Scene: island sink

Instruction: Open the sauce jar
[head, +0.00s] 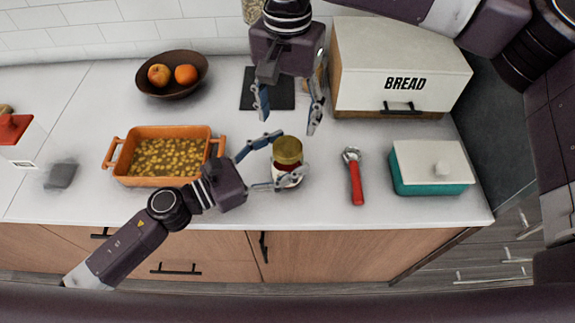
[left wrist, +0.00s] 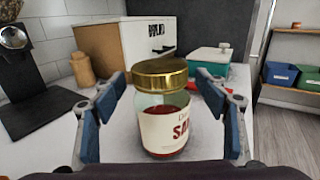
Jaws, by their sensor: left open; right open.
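The sauce jar (head: 287,153) stands upright on the white counter, with a gold lid on top. In the left wrist view the jar (left wrist: 165,125) has a glass body, dark red sauce and a pale label, and its lid (left wrist: 160,73) sits on it. My left gripper (head: 284,160) is open, with its fingers on either side of the jar; in the left wrist view gaps show between the fingers and the glass. My right gripper (head: 288,118) is open and empty, pointing down above and behind the jar. The jar's far side is hidden.
An orange baking dish (head: 120,163) stands left of the jar. A red-handled tool (head: 356,183) and a teal box with a white lid (head: 430,185) lie to the right. A bread box (head: 390,65), a dark board (head: 284,99) and a fruit bowl (head: 172,88) are behind.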

